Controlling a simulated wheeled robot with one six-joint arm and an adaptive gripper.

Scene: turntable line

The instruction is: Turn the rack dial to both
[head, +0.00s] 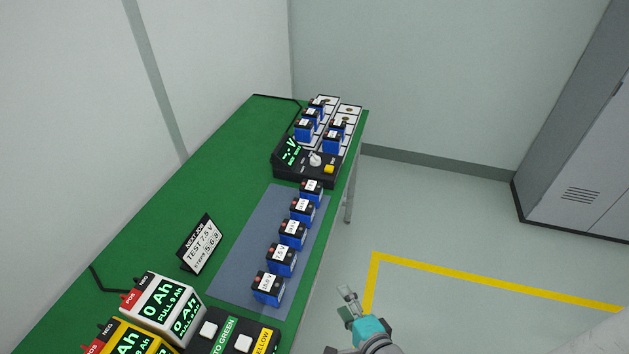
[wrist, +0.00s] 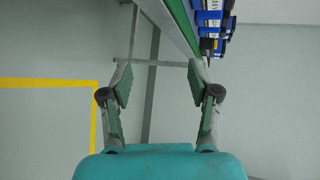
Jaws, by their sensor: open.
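The rack (head: 291,173) is a black unit at the far end of the green bench, with a small display showing green text. Its dial (head: 315,159) is a pale knob on the front panel, left of a yellow button (head: 329,169). The dial's setting is too small to read. My gripper (head: 347,293) is in the air off the bench's right side, well short of the rack. In the wrist view my gripper (wrist: 160,75) is open and empty, with the bench edge beyond it. The dial does not show in the wrist view.
Several blue batteries (head: 293,233) stand in a row on a grey mat (head: 236,264); others sit in the rack. A sign (head: 200,244) reads TEST 7.5 V. Chargers (head: 163,300) and a button box (head: 228,335) stand at the near end. The floor to the right is clear.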

